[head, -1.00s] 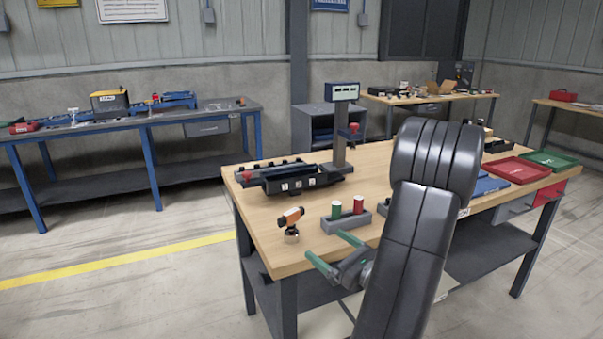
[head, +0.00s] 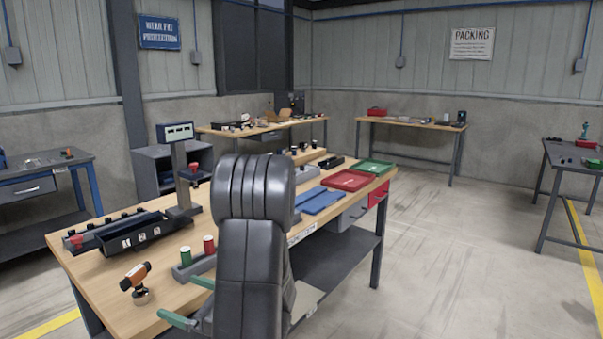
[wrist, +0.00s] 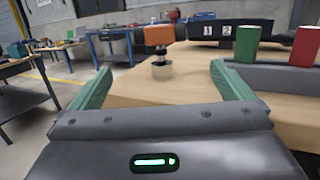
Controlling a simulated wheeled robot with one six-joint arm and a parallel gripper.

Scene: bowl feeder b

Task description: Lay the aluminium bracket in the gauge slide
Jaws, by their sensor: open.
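My gripper (head: 186,301) is open at the near edge of the wooden workbench, partly hidden behind my arm in the head view. In the wrist view its green fingers (wrist: 163,88) are apart with nothing between them. I cannot make out an aluminium bracket in either view. A black fixture with numbered labels (head: 140,238) stands on the bench's left part, beside a post with a display box (head: 176,132). I cannot tell whether this is the gauge slide. My arm hides part of the bench.
An orange-and-black tool (head: 135,277) stands near the gripper. A grey holder (head: 196,266) carries a green (head: 186,257) and a red cylinder (head: 209,245). Blue plates (head: 320,201), a red tray (head: 346,181) and a green tray (head: 372,169) lie farther right. Floor to the right is open.

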